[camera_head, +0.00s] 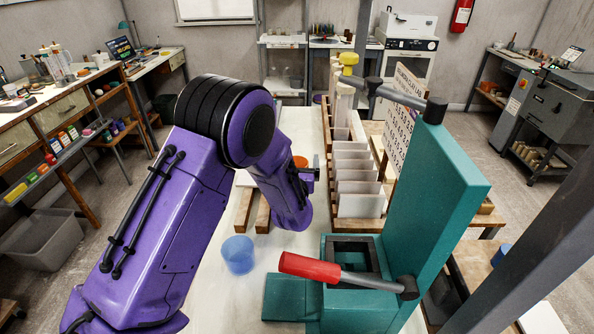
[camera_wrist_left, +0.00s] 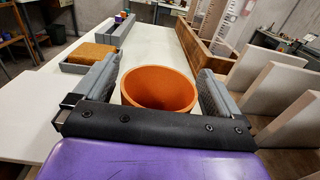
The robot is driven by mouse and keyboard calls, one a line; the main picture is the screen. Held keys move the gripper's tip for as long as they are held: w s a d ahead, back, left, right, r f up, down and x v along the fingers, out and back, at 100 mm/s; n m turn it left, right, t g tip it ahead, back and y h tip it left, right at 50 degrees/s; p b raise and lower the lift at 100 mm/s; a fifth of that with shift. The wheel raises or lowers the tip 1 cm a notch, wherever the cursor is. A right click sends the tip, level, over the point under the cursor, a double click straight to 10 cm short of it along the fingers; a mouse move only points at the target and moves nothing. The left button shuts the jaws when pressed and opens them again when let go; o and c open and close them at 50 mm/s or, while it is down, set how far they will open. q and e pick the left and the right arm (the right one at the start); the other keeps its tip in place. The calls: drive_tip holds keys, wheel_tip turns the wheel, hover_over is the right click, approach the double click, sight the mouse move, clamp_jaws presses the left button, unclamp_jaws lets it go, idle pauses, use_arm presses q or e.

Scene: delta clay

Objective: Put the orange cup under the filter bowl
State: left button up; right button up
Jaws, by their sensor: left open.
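The orange cup (camera_head: 300,161) shows only as a small orange patch behind my left gripper (camera_head: 309,174) in the head view. In the left wrist view the orange cup (camera_wrist_left: 158,90) stands between the two spread fingers of my left gripper (camera_wrist_left: 158,72), with its open rim up. The fingers are open, with one on each side of the cup; I cannot tell whether either touches it. I cannot make out a filter bowl for certain. A teal stand (camera_head: 440,205) with a red-handled lever (camera_head: 310,268) and a dark square frame is at the front right. My right gripper is not in view.
A translucent blue cup (camera_head: 238,255) stands on the pale table left of the teal stand. A wooden rack of upright white slabs (camera_head: 358,185) is right of my left gripper. An orange-brown block (camera_wrist_left: 90,55) lies in a grey tray at left.

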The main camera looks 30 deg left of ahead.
use_arm(q)
drive_tip(key=shift+w+a, duration=0.25)
drive_tip(key=c, duration=1.2)
drive_tip(key=shift+o, duration=0.2)
